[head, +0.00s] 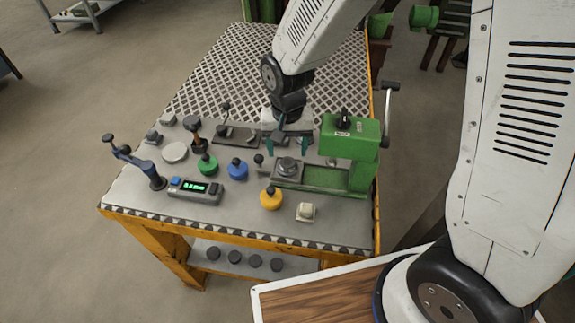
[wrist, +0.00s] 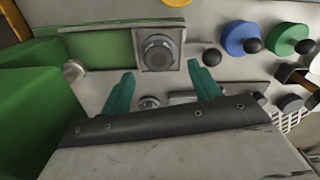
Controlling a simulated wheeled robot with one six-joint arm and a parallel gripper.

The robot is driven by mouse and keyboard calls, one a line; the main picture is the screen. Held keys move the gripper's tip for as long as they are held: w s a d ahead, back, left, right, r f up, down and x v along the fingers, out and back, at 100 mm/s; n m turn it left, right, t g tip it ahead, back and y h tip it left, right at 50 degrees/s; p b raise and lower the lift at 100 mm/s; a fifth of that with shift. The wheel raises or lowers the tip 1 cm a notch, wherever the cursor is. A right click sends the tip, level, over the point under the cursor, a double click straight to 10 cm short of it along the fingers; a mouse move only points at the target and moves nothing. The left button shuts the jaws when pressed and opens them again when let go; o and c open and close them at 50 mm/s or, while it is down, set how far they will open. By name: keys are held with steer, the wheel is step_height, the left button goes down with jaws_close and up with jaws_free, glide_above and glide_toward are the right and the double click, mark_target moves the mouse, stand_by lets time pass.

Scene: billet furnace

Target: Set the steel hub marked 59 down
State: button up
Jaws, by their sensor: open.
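A round dark steel hub (head: 288,165) sits on a square grey plate (head: 277,174) at the left of the green bench press. The number on it is too small to read. It also shows in the wrist view, as a ringed hub (wrist: 158,52) upright on its plate. My gripper (head: 288,149) is open just behind the hub in the head view, its two teal fingers spread and empty. In the wrist view my gripper (wrist: 161,68) has one fingertip to either side of the hub's near edge, with gaps to it.
The green press (head: 350,140) with a crank stands close to the right of my gripper. Green (head: 207,163), blue (head: 237,168) and yellow (head: 271,198) knobbed discs, and a lit display box (head: 195,190), stand on the bench. The patterned mat (head: 240,75) behind is mostly clear.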

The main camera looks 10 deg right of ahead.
mark_target(287, 162)
steer(key=f, duration=0.4)
steer(key=shift+s, duration=0.2)
jaws_close()
steer(key=shift+r, duration=0.1)
step_height(287, 162, up, 26)
steer(key=w+f, duration=1.5)
steer(key=f, duration=1.3)
steer(key=shift+w+d+f, duration=0.1)
steer(key=shift+w+f, duration=0.1)
steer(key=shift+w, duration=0.1)
